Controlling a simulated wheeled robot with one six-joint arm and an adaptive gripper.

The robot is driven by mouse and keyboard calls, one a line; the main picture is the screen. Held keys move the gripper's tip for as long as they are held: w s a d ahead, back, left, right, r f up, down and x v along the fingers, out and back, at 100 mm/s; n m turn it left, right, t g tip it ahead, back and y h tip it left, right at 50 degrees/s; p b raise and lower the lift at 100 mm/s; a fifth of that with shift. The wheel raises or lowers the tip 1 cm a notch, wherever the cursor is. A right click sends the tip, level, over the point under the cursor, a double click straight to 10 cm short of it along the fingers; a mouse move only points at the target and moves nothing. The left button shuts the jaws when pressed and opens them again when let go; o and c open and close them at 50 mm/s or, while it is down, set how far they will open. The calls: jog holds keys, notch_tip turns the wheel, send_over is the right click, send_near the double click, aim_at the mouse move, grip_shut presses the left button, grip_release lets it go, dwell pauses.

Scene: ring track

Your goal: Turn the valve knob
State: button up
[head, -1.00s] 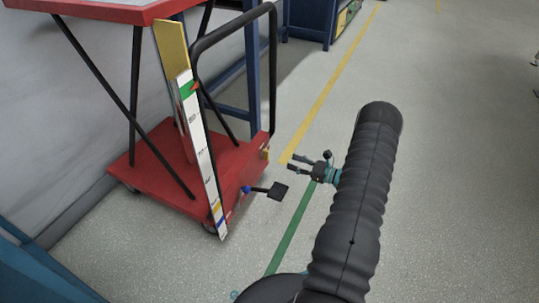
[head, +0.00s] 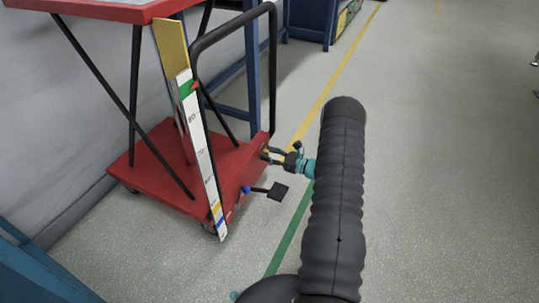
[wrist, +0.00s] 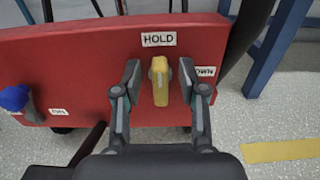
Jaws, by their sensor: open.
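The yellow valve knob (wrist: 159,80) is on the red end face of the cart, below a white label reading HOLD (wrist: 159,39). Its handle points down in the wrist view. My gripper (wrist: 160,80) is open, with one finger on each side of the knob. Gaps show between the fingers and the knob. In the head view my gripper (head: 268,155) is at the right end of the red cart base (head: 170,165), and the knob is hard to make out there.
A blue knob (wrist: 14,98) is on the left of the red panel. A black pedal (head: 278,191) sticks out from the cart near my gripper. A black handle bar (head: 273,70) rises above. A blue frame (wrist: 277,45) stands at right. Open floor (head: 440,150) lies to the right.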

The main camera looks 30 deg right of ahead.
grip_shut()
